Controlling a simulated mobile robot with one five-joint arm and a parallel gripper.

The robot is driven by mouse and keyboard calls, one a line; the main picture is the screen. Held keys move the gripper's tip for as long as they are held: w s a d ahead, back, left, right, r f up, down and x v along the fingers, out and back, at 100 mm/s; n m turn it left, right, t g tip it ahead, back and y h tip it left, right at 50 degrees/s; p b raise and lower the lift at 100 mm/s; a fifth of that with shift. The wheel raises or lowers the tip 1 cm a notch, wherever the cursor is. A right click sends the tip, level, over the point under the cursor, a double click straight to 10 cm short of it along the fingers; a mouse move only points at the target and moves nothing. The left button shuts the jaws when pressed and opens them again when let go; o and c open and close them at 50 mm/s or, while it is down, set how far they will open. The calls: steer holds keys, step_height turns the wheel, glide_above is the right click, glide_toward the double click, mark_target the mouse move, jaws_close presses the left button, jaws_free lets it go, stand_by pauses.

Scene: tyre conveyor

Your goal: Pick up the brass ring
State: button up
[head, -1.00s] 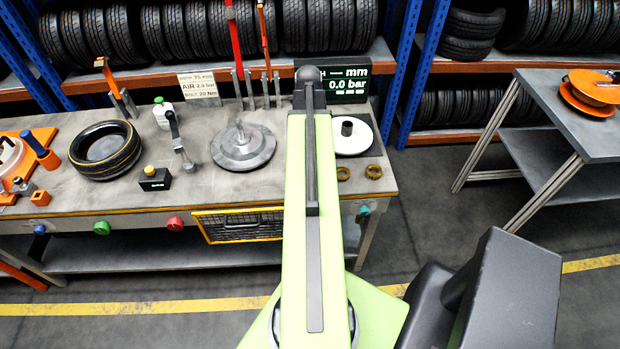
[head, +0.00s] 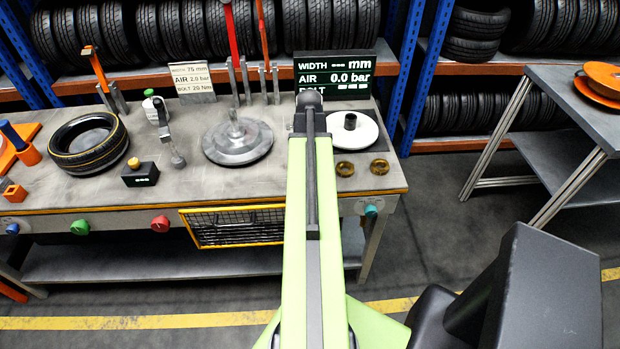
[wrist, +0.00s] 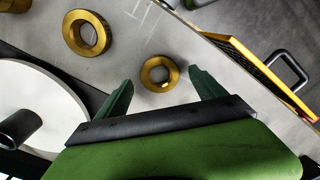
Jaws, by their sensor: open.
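Two brass rings lie flat on the grey workbench (head: 240,187), in front of a white disc (head: 367,132) with a black hub. In the head view they are the left ring (head: 345,168) and the right ring (head: 379,166), just right of my arm. In the wrist view one ring (wrist: 147,75) shows between the fingertips of my gripper (wrist: 161,78). The other ring (wrist: 70,33) lies to the upper left, outside the fingers. My gripper is open and empty; its height above the ring is hard to tell. My arm hides it in the head view.
A wire basket (head: 235,228) hangs at the bench front, and its orange edge (wrist: 262,72) shows in the wrist view. A grey round plate (head: 238,145), a black tyre (head: 66,134) and a small black box (head: 140,176) stand on the bench to the left.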

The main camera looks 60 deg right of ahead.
steer(key=shift+f, duration=0.9)
steer(key=shift+r, duration=0.2)
steer(key=shift+c, duration=0.4)
steer(key=c, duration=1.6)
steer(key=shift+c, duration=0.2)
steer(key=shift+r, duration=0.1)
